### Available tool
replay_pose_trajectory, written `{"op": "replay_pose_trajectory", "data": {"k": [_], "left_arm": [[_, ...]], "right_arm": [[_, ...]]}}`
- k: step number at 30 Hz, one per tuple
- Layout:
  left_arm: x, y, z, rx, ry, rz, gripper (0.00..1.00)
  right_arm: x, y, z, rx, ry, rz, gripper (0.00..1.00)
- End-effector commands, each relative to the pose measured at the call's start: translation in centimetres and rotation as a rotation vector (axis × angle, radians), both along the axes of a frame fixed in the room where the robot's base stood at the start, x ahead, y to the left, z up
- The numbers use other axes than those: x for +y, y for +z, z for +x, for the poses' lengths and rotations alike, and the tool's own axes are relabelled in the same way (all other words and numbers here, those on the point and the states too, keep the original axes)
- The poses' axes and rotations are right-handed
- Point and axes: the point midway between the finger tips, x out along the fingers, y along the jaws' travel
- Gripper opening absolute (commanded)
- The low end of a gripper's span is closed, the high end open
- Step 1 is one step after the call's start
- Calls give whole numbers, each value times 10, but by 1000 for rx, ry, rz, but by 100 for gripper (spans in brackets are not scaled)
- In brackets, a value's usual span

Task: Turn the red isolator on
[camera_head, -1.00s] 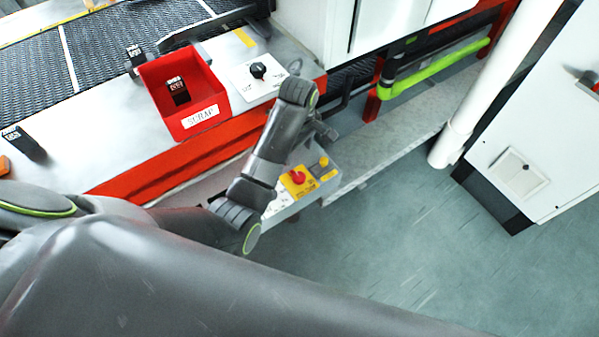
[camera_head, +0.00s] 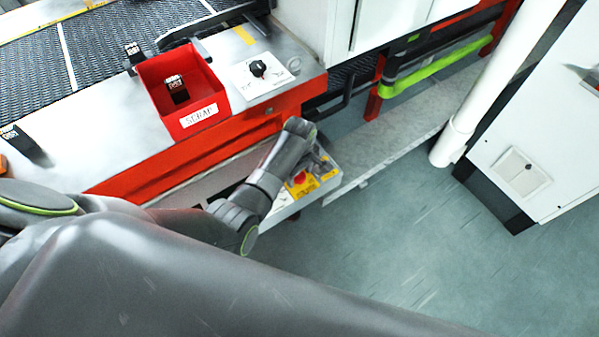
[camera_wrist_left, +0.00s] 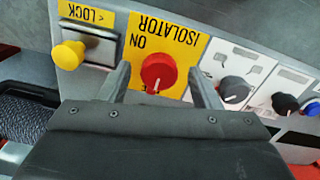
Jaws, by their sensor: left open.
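The red isolator (camera_wrist_left: 158,72) is a round red knob on a yellow plate marked ISOLATOR and ON, upside down in the left wrist view. A small pale mark shows at the knob's lower edge, below it in that view. In the head view the red isolator (camera_head: 299,179) is partly hidden by my left arm. My left gripper (camera_wrist_left: 160,84) is open, with one finger on each side of the knob. I cannot tell whether the fingers touch it. In the head view my left gripper (camera_head: 322,163) is over the panel. My right gripper is not in view.
Beside the isolator are a yellow knob (camera_wrist_left: 68,55) with a LOCK label, a black knob (camera_wrist_left: 233,90) and a blue button (camera_wrist_left: 312,107). A red SCRAP bin (camera_head: 190,120) and another black knob (camera_head: 258,68) sit on the machine above.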

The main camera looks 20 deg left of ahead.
Motion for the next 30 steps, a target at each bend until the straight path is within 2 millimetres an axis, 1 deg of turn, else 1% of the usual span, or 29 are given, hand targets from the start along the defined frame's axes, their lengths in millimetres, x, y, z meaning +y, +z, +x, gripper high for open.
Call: {"op": "replay_pose_trajectory", "data": {"k": [4, 14, 23, 30], "left_arm": [[0, 0, 0, 0, 0, 1, 56], [0, 0, 0, 0, 0, 1, 13], [0, 2, 0, 0, -36, 1, 13], [0, 4, 1, 0, -169, 1, 13]], "right_arm": [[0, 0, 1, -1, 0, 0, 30], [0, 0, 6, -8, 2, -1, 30], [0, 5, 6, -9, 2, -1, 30], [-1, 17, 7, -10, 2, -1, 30]]}}
